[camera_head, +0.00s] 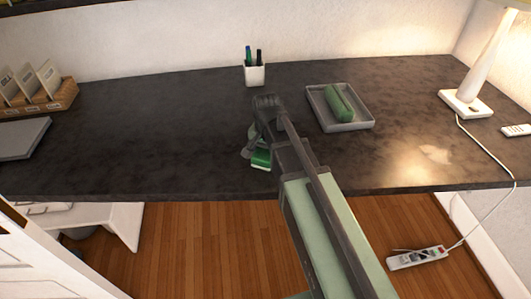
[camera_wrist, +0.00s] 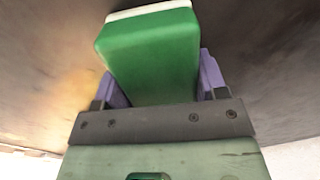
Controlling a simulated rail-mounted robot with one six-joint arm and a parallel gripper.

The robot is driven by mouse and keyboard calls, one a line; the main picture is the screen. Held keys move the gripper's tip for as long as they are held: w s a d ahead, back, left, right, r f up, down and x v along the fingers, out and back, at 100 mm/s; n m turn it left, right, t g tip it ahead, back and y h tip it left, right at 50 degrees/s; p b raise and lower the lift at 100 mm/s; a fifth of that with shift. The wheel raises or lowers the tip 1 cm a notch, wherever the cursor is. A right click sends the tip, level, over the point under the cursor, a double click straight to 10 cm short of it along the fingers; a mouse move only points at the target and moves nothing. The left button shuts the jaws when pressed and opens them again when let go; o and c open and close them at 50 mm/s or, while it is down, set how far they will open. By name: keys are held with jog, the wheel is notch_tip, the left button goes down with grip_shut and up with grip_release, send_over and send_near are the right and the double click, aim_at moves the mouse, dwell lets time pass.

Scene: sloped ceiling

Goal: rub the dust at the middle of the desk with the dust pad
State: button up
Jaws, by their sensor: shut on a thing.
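The dust pad (camera_head: 261,160) is a green block with a white face, near the front of the dark desk (camera_head: 160,125), left of centre in the head view. My gripper (camera_head: 254,153) is shut on it. In the wrist view the green pad (camera_wrist: 150,55) sits between the two purple-lined fingers of my gripper (camera_wrist: 161,82), its white face pointing away. I cannot tell whether the pad touches the desk. A pale smudgy patch (camera_head: 435,154) shows on the desk's right part under the lamp. I make out no clear dust at the desk's middle; my arm hides part of it.
A grey tray (camera_head: 362,122) with a green item (camera_head: 339,101) stands right of my arm. A pen cup (camera_head: 255,74) is at the back. A lamp (camera_head: 466,103) stands right, a file holder (camera_head: 40,104) and grey folder (camera_head: 22,139) left. The desk's left middle is clear.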

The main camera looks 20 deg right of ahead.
jog(key=shift+s+d, duration=0.15)
jog(key=shift+d, duration=1.45)
jog(key=shift+s+d, duration=0.15)
jog(key=shift+d, duration=1.45)
jog(key=shift+s+d, duration=0.15)
jog(key=shift+d, duration=1.45)
jog(key=shift+s+d+f, duration=0.1)
jog(key=shift+s+d, duration=0.05)
jog(key=shift+d, duration=0.65)
jog(key=shift+s+d, duration=0.1)
jog(key=shift+d, duration=0.65)
notch_tip(320, 180, up, 9)
jog(key=p, duration=0.9)
